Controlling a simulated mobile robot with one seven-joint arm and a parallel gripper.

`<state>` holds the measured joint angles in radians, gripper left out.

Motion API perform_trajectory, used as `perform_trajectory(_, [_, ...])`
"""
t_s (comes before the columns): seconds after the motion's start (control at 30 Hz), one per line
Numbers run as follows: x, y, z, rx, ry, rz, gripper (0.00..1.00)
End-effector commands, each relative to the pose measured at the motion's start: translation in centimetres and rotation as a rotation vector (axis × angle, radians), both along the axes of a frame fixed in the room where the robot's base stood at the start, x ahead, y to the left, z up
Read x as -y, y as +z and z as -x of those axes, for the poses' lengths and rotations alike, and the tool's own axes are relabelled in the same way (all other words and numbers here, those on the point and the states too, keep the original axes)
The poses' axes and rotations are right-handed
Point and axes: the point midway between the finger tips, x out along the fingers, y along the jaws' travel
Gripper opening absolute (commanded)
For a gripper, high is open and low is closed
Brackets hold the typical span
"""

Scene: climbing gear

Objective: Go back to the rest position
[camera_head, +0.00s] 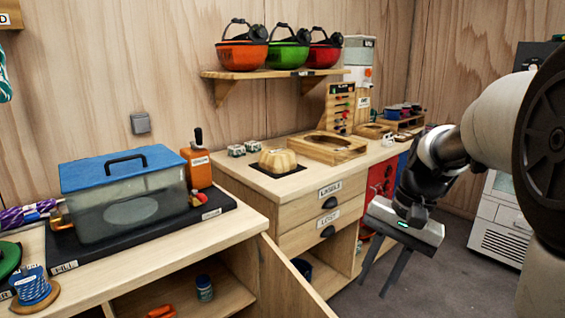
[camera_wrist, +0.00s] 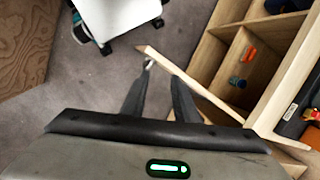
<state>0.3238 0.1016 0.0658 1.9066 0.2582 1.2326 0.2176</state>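My gripper (camera_head: 372,289) hangs at the right of the head view, in front of the wooden counter and pointing down. Its two dark fingers are apart, with nothing between them. In the wrist view my gripper (camera_wrist: 162,70) also shows its fingers spread and empty. Grey floor and an open cabinet door lie beyond the fingertips. My arm comes in from the right edge of the head view.
The open cabinet door (camera_head: 289,280) juts out left of my gripper; it also shows in the wrist view (camera_wrist: 205,92). A blue-lidded clear tank (camera_head: 125,200) stands on the left counter. A white machine (camera_head: 500,222) stands at the right. Grey floor (camera_head: 440,285) is clear.

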Motion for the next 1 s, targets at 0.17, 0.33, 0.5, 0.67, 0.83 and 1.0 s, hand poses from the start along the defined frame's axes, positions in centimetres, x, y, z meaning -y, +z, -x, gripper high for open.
perform_trajectory(0.17, [-2.7,3.9,4.2,0.248,0.206,0.177,0.28])
perform_trajectory(0.33, [-3.7,4.8,7.7,0.410,0.343,0.281,0.28])
perform_trajectory(0.5, [-3.9,4.2,10.8,0.495,0.422,0.336,0.28])
perform_trajectory(0.67, [-4.0,3.4,13.1,0.559,0.485,0.377,0.28])
perform_trajectory(0.83, [-3.9,6.7,13.6,0.572,0.502,0.389,0.28])
perform_trajectory(1.0, [-3.9,10.5,13.6,0.570,0.500,0.389,0.28])
